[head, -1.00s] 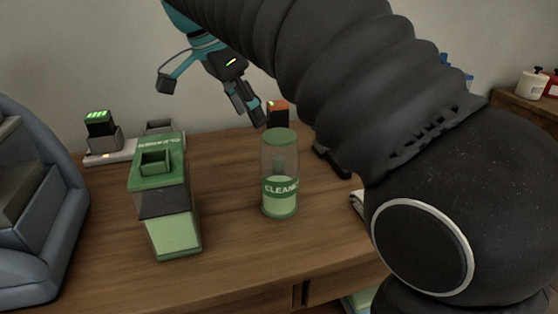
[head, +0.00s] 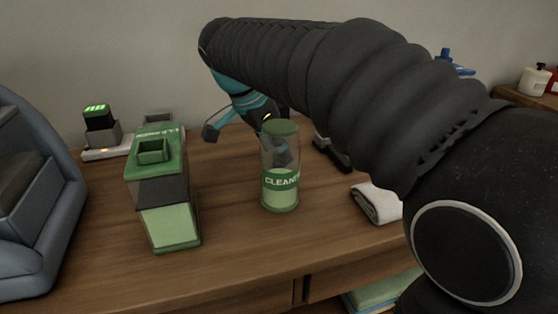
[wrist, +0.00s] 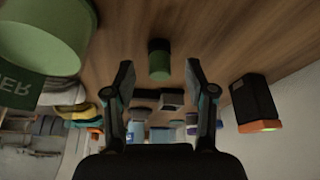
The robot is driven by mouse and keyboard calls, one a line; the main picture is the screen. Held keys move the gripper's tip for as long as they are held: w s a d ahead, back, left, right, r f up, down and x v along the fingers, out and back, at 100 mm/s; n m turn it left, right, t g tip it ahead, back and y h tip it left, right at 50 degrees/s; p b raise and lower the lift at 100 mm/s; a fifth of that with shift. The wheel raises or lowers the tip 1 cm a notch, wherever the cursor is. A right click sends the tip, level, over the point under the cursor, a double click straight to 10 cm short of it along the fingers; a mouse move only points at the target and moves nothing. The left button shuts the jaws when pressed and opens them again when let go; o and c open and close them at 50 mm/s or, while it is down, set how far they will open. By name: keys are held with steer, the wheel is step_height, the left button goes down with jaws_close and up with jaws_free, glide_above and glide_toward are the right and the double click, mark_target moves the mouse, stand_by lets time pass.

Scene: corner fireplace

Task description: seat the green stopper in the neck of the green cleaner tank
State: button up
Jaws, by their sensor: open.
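The green cleaner tank (head: 168,192) stands upright at the left of the tabletop in the head view, with an empty-looking square neck (head: 153,150) on its green top. A small green cylinder, which looks like the green stopper (wrist: 159,58), stands on the wood ahead of my gripper in the wrist view. My gripper (wrist: 159,82) is open, its fingers apart on either side of the line to the stopper, with nothing held. In the head view my gripper (head: 277,148) is low behind the clear cleaner bottle, which hides the fingertips and the stopper.
The cleaner bottle (head: 280,190) with a green lid stands close by; it also shows in the wrist view (wrist: 42,35). A dark block with an orange end (wrist: 257,103) is on the other side. A folded cloth (head: 377,203) lies right. Bare wood lies between tank and bottle.

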steer(key=shift+w+d+f, duration=0.1)
steer(key=shift+d+f, duration=0.05)
steer(key=shift+f, duration=0.25)
steer(key=c, duration=1)
